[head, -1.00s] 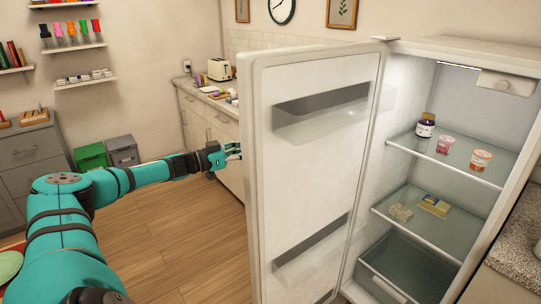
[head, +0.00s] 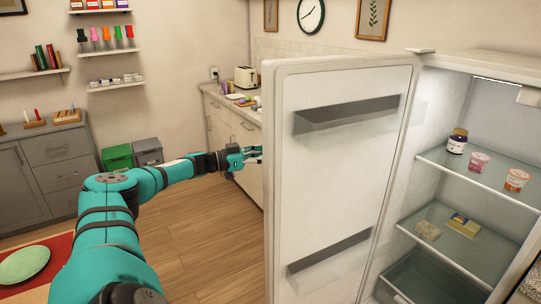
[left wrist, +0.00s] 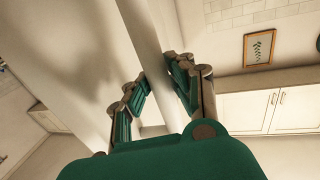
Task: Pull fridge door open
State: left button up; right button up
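The fridge door (head: 335,175) stands wide open, its inner side with two shelf bins facing me in the head view. The lit fridge interior (head: 455,205) is open to its right. My left gripper (head: 256,154) is at the door's outer left edge, its fingertips partly hidden behind that edge. In the left wrist view my left gripper (left wrist: 156,80) has a finger on each side of a pale upright bar, the door handle (left wrist: 150,35), and appears closed on it. The handle is hidden in the head view. My right gripper is not in view.
Inside the fridge, a dark jar (head: 457,141), two small tubs and a yellow packet stand on glass shelves. A counter with a toaster (head: 246,77) lies behind the door. Green and grey bins (head: 117,157) stand at the back wall. The wooden floor (head: 195,225) left of the door is clear.

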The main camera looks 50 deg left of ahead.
pick_arm(q)
jog(key=o, duration=0.4)
jog(key=shift+s+a, duration=0.15)
jog(key=shift+s, duration=0.1)
jog(key=shift+o, duration=0.2)
jog(key=v, duration=1.1)
jog(key=shift+f, duration=0.15)
